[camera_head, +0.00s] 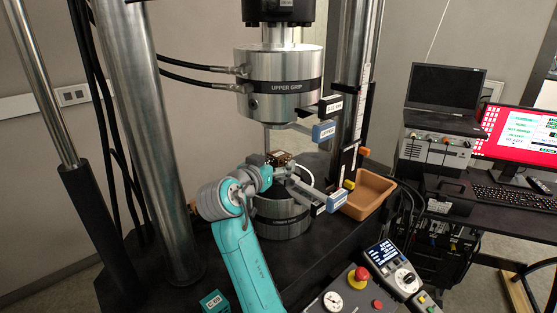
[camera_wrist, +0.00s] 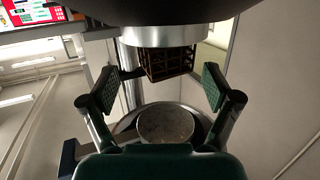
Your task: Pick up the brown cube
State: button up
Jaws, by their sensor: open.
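The brown cube (camera_head: 279,157), an open lattice block, sits on top of the lower grip (camera_head: 282,222) of the testing machine. In the wrist view, which looks upside down, the cube (camera_wrist: 167,63) hangs from the top against the silver grip face. My gripper (camera_wrist: 158,88) is open, with one finger pad to each side of the cube's line in that view. The cube lies ahead of the fingers, and I see no pad touching it.
The upper grip (camera_head: 279,75) hangs straight above the cube with a limited gap. Grey arms with blue ends (camera_head: 324,131) stick out to the right. A tan bin (camera_head: 369,194) stands right of the lower grip. A thick steel column (camera_head: 145,130) rises at the left.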

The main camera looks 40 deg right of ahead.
aim_at(275, 159)
jog(key=x, duration=0.4)
jog(key=shift+w+a+r, duration=0.1)
jog(key=shift+w+r, duration=0.1)
jog(key=shift+r, duration=0.05)
jog(key=c, duration=1.4)
